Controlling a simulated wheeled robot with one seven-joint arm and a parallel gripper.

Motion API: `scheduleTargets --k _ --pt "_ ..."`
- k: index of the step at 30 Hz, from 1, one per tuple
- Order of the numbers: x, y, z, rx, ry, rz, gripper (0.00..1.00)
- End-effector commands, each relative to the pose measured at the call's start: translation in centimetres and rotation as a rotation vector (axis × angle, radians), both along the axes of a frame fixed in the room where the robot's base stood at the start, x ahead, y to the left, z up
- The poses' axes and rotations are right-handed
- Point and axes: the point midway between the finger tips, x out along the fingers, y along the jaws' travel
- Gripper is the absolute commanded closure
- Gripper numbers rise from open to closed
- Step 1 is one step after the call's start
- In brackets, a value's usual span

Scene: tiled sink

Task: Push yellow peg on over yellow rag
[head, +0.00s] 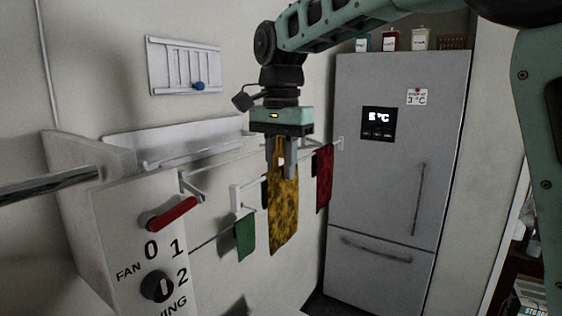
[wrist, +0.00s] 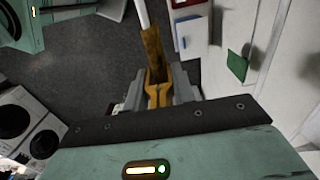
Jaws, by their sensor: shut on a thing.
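My gripper (head: 281,172) is above the drying rail, pointing down, with its fingers at the top of the yellow rag. In the wrist view its fingers (wrist: 158,88) are closed on the yellow peg (wrist: 157,92), which is orange-yellow and sits between them. The patterned yellow rag (head: 284,215) hangs straight down below the fingers. It also shows in the wrist view (wrist: 152,45), just beyond the peg. The fingers hide part of the peg and the rag's top edge. I cannot tell whether the peg straddles the rag.
A red rag (head: 324,180) hangs to the right and a green rag (head: 245,238) to the left. A panel with a red lever (head: 171,214) and a fan knob (head: 157,286) stands at the front left. A grey fridge (head: 390,190) is at the back right.

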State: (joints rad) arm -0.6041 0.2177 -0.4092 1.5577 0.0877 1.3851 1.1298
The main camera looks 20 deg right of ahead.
Motion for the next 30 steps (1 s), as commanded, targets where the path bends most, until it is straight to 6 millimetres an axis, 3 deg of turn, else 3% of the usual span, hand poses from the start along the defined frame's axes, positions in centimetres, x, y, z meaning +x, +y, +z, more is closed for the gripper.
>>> scheduleTargets --k 29,30 --pt "0.0 0.0 -1.4 0.000 0.000 0.000 0.96" --pt "0.0 0.0 -1.4 0.000 0.000 0.000 0.72"
